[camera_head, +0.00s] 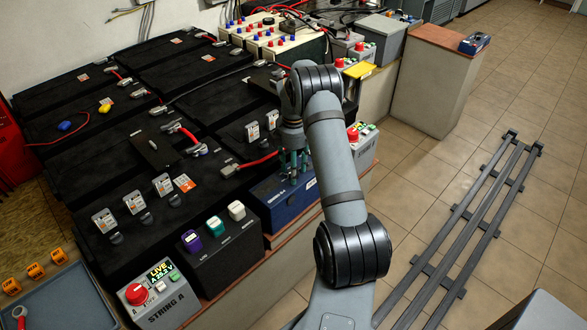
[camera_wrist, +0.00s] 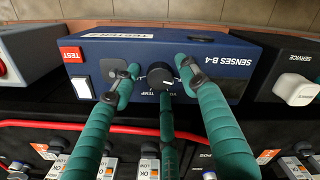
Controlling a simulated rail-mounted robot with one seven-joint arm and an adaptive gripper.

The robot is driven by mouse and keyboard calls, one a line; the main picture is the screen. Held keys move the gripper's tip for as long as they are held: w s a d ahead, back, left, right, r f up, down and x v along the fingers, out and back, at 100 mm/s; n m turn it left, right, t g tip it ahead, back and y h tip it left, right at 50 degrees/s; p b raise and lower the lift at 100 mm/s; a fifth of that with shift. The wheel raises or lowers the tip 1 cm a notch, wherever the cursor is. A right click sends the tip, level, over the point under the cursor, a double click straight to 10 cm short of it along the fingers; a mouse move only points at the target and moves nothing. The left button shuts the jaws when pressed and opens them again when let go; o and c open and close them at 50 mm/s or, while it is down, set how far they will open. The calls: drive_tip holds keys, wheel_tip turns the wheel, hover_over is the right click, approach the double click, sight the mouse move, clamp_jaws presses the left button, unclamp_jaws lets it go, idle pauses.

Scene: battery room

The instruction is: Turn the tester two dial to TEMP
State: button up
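The tester (camera_head: 284,203) is a dark blue box on the bench edge in the head view, under my gripper (camera_head: 293,163). In the wrist view the blue tester (camera_wrist: 222,55) fills the upper middle, with its lettering turned around. Its round black dial (camera_wrist: 160,74) faces the camera, with small white lettering at its lower edge. I cannot clearly read where the dial points. My gripper (camera_wrist: 157,82) has green fingers, apart, with dark tips on the left and right of the dial. I cannot tell whether the tips touch it. Another green finger reaches up below the dial.
The tester also carries a red TEST label (camera_wrist: 71,54) and a white square button (camera_wrist: 81,87). A dark SERVICE box (camera_wrist: 285,70) with a white switch stands at right. A red cable (camera_wrist: 60,124) runs below. Black battery cases (camera_head: 110,150) fill the bench; the tiled floor (camera_head: 480,120) holds rails.

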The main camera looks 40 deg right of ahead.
drive_tip(key=c, duration=1)
drive_tip(key=o, duration=1.1)
drive_tip(key=shift+c, duration=0.2)
drive_tip(key=shift+o, duration=0.6)
wheel_tip(320, 180, up, 12)
drive_tip(key=shift+a, duration=0.1)
